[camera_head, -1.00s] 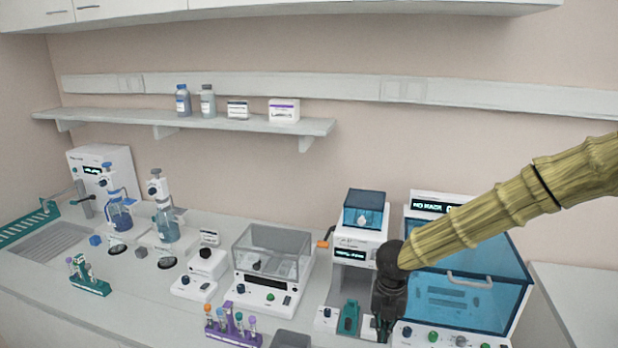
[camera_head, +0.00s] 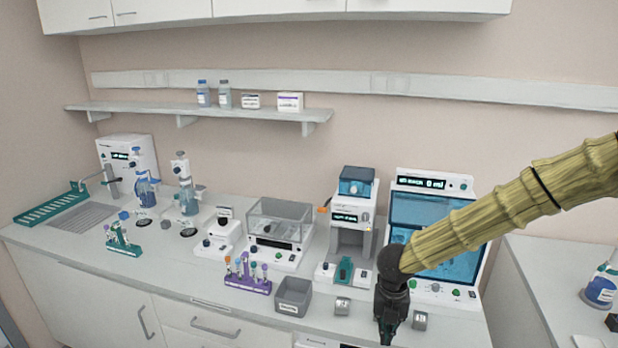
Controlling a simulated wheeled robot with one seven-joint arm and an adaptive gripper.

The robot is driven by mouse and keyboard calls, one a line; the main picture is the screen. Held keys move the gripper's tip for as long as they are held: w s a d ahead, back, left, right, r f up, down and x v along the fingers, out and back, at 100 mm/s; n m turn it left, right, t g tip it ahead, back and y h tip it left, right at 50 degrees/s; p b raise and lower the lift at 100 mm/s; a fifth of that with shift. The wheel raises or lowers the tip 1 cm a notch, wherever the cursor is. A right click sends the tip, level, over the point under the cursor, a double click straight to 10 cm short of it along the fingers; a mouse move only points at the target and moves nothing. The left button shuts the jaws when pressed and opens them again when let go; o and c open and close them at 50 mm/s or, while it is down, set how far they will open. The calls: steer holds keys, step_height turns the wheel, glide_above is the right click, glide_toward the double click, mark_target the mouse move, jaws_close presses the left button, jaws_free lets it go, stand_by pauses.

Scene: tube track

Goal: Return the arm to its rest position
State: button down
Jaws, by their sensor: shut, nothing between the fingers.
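My gripper (camera_head: 388,332) hangs downward at the end of my bamboo-like arm (camera_head: 510,205), near the front edge of the bench at the right. Its dark fingers are shut with nothing seen between them. It is in front of the blue-windowed cabinet machine (camera_head: 432,205), and my arm hides part of that window. Whether the fingertips touch anything cannot be told.
A purple tube rack (camera_head: 247,285) and a grey bin (camera_head: 293,296) stand left of my gripper. A dispenser with a green holder (camera_head: 345,271) is just left of it. Small metal blocks (camera_head: 342,306) sit close by. A side counter (camera_head: 560,270) is at right.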

steer(key=s+d+f+n+t+h+b, duration=0.1)
steer(key=s+d+f+n+b, duration=0.1)
steer(key=s+f+n, duration=0.45)
steer(key=s+d+f+n+h+b, duration=0.1)
steer(key=s+f+n+b, duration=0.15)
steer(key=f+n, duration=0.6)
steer(key=s+d+f+n+t+h+b, duration=0.15)
steer(key=s+f+n, duration=0.35)
steer(key=f, duration=0.5)
steer(key=s+f+n+g+y+b, duration=0.1)
steer(key=s+f+n+y+b, duration=0.1)
steer(key=s+f+n, duration=0.3)
steer(key=s+a+f+n+g+y+b, duration=0.1)
steer(key=s+f+n, duration=0.3)
steer(key=s+n, duration=0.9)
steer(key=s+b, duration=0.1)
steer(key=s, duration=0.2)
steer(key=shift+a+f+y, duration=0.25)
steer(key=shift+f+y, duration=0.1)
steer(key=shift+s+d+g, duration=0.1)
steer(key=shift+s+g, duration=0.05)
steer(key=shift+g, duration=0.1)
